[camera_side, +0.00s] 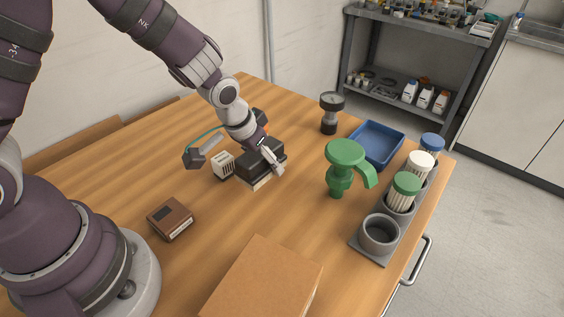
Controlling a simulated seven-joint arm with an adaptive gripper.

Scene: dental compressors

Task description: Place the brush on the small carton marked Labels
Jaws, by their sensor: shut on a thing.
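My gripper (273,163) is at the middle of the table, reaching down, shut on what looks like the brush. The brush (259,177) seems to be the dark block with a pale lower edge; the fingers and wrist partly hide it. I cannot tell whether it touches the table. A small brown carton (171,218) with a dark patch on top and a pale label on its side sits to the left and nearer the camera, apart from my gripper. Its lettering is too small to read.
A pale slotted block (222,165) and a grey tool (202,150) lie just left of my gripper. A green pump-like part (344,167), blue tray (376,145), dark gauge (331,112) and grey holder (371,253) with capped containers stand right. A large carton (262,283) is in front.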

